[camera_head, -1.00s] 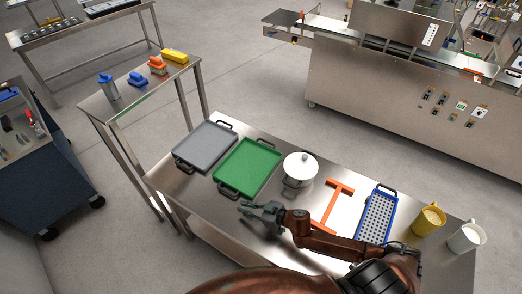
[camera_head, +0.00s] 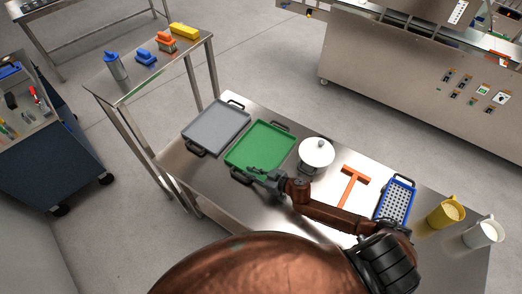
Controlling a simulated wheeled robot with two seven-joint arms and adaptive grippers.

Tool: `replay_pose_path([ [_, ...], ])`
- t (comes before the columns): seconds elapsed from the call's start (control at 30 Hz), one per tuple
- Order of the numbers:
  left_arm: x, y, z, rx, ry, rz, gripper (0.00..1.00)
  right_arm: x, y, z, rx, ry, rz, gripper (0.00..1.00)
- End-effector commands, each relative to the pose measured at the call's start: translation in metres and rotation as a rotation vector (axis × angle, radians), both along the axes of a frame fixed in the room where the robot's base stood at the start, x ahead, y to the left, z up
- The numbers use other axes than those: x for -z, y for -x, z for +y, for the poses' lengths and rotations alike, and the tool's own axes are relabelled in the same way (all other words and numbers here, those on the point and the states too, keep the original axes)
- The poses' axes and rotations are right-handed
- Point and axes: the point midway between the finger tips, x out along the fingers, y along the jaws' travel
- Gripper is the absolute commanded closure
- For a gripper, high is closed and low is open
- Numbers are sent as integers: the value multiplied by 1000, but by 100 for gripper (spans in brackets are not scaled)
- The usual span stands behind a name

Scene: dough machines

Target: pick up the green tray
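The green tray (camera_head: 261,146) lies flat on the steel table, between the grey tray and the white pot. It has a dark handle at its far end and one at its near end. My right gripper (camera_head: 248,175) is at the tray's near edge, by the near handle, which it partly covers. Its dark fingers look spread apart, and nothing is visibly held between them. Whether they touch the handle cannot be told. My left gripper is not in view.
The grey tray (camera_head: 216,127) lies close on the left. The white lidded pot (camera_head: 316,153) stands close on the right. Further right are an orange T-shaped tool (camera_head: 352,183), a blue perforated tray (camera_head: 396,201), a yellow jug (camera_head: 446,212) and a white jug (camera_head: 484,233).

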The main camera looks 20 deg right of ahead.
Motion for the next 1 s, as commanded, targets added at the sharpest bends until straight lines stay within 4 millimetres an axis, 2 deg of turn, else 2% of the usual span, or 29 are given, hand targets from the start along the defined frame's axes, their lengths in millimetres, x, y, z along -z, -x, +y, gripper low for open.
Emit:
replay_pose_path([
  [0.1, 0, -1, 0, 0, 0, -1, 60, 6, -14, 9, -1, -1, -1, 87],
  [0.23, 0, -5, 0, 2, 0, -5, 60, 9, -20, 13, -3, 0, 0, 87],
  [0.43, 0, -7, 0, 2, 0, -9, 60, 9, -20, 14, -5, 0, 0, 87],
  [0.63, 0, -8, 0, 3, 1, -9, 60, 9, -20, 15, -5, 0, 0, 100],
  [1.0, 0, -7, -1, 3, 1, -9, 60, 9, -20, 15, -5, 0, 0, 100],
])
